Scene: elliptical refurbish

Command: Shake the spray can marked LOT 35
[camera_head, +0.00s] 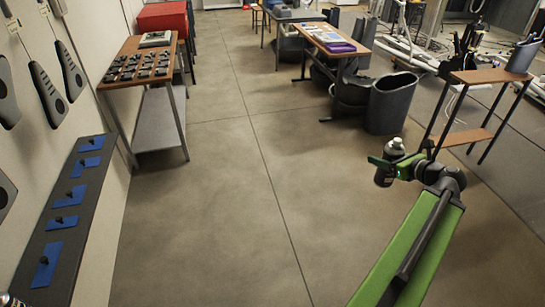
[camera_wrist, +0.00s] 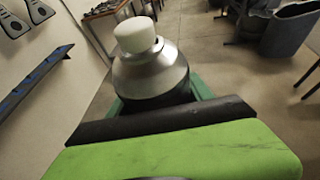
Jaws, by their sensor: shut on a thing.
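A spray can (camera_head: 385,176) with a dark body and a silver shoulder is held by my gripper (camera_head: 390,163) at the end of my green arm, over the open floor. In the wrist view the can (camera_wrist: 150,75) shows its white nozzle cap and silver dome up close. My gripper (camera_wrist: 155,112) is shut around its dark body, with a green jaw edge showing on either side. The can is upright or nearly so. Its label and any LOT number cannot be read in either view.
A table with several small dark items (camera_head: 141,66) stands at the left wall. A shelf with blue pads (camera_head: 62,222) is at the lower left. A grey bin (camera_head: 391,103) and a small wooden stand (camera_head: 487,76) are beyond my gripper. The middle floor is clear.

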